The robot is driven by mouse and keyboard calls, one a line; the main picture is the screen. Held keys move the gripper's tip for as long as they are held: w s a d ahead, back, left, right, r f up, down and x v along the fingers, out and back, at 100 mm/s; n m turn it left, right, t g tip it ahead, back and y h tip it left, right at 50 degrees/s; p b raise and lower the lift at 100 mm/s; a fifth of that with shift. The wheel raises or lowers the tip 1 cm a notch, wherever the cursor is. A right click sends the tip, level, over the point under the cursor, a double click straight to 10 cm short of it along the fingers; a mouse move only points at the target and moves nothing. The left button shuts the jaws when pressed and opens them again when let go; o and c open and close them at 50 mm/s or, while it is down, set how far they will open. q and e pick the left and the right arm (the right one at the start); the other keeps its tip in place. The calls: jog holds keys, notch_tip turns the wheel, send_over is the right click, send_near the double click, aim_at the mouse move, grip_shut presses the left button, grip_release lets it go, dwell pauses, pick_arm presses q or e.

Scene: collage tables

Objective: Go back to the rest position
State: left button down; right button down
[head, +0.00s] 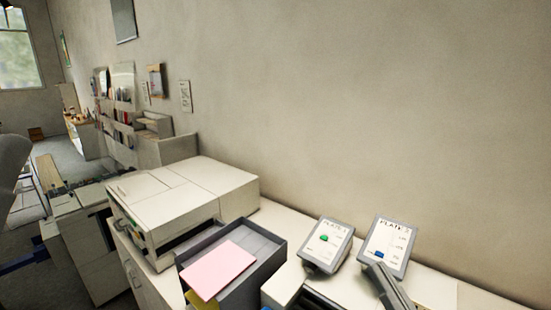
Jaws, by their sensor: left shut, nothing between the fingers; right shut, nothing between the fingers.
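Neither of my grippers can be made out in the head view. A pale rounded shape at the left edge may be part of my own arm, but no fingers show on it. The task names no object to handle. The view looks along a white counter (285,222) set against a bare wall.
A white printer (185,190) stands on the counter. Nearer is a dark grey tray (262,240) with a pink sheet (218,270) and something yellow (201,301). Two tilted panels, left (328,243) and right (386,243), stand to the right. A grey bar (391,288) overlaps the right panel.

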jog(key=s+a+r+n+t+y+p, duration=0.1)
jog(key=s+r, duration=0.1)
jog(key=r, duration=0.6)
jog(key=s+a+r+n+t+p, duration=0.1)
jog(key=s+r+n, duration=0.15)
jog(key=r, duration=0.55)
jog(key=s+d+r+m+t+h, duration=0.3)
jog(key=s+d+r+m+h, duration=0.1)
jog(key=d+r+m+h, duration=0.1)
jog(key=shift+s+d+r+m+t+h, duration=0.3)
jog(key=shift+r+m+h, duration=0.65)
jog(key=shift+h, duration=0.95)
jog(key=shift+w+a+f, duration=0.1)
jog(key=shift+a+f, duration=0.05)
jog(key=shift+f, duration=0.05)
